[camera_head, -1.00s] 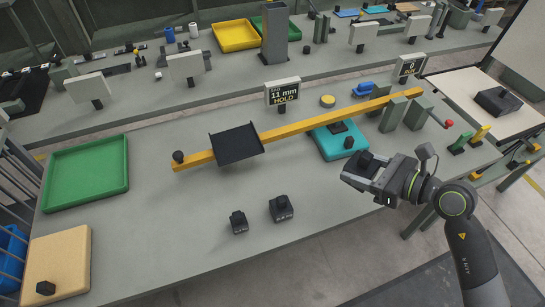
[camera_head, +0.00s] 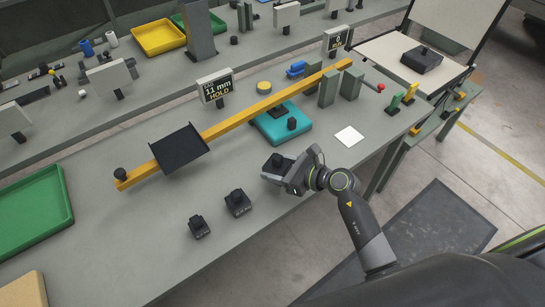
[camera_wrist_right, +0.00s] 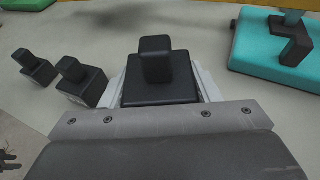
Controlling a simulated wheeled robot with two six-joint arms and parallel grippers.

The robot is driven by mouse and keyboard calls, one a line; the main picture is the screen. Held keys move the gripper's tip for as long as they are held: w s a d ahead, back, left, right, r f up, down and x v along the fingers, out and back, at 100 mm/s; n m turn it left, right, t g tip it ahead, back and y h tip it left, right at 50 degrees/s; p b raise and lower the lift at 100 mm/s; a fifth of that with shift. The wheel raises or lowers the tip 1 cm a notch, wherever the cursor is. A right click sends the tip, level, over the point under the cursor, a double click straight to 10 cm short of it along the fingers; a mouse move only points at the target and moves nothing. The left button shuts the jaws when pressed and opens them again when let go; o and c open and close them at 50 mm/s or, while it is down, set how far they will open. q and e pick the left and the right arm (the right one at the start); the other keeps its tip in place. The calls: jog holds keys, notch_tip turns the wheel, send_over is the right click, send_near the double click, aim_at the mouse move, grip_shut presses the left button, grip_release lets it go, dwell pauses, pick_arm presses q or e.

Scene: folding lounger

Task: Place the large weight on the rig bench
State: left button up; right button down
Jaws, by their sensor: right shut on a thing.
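My right gripper (camera_head: 282,174) is shut on a black weight with a knob on top, the large weight (camera_head: 277,160). It is over the front part of the grey rig bench (camera_head: 150,228), in front of the turquoise block. In the right wrist view the weight (camera_wrist_right: 158,84) sits upright between the jaws. I cannot tell whether its base touches the bench. Two smaller black weights, one medium (camera_head: 237,202) and one small (camera_head: 198,226), stand on the bench to the left. My left gripper is not in view.
A yellow beam (camera_head: 235,123) carrying a black tray (camera_head: 180,150) crosses the bench behind the weights. The turquoise block (camera_head: 270,130) stands under it. A white square (camera_head: 349,136) lies to the right. A green tray (camera_head: 35,210) is at left. Bare bench surrounds the smaller weights.

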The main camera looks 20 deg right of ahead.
jog(key=shift+w+f, duration=0.1)
jog(key=shift+f, duration=1.8)
jog(key=shift+f+b, duration=0.1)
jog(key=shift+b, duration=0.2)
jog(key=shift+c, duration=2.4)
grip_release()
jog(key=shift+f, duration=0.15)
jog(key=shift+r, duration=0.2)
jog(key=b+v, duration=0.2)
jog(key=v, duration=1)
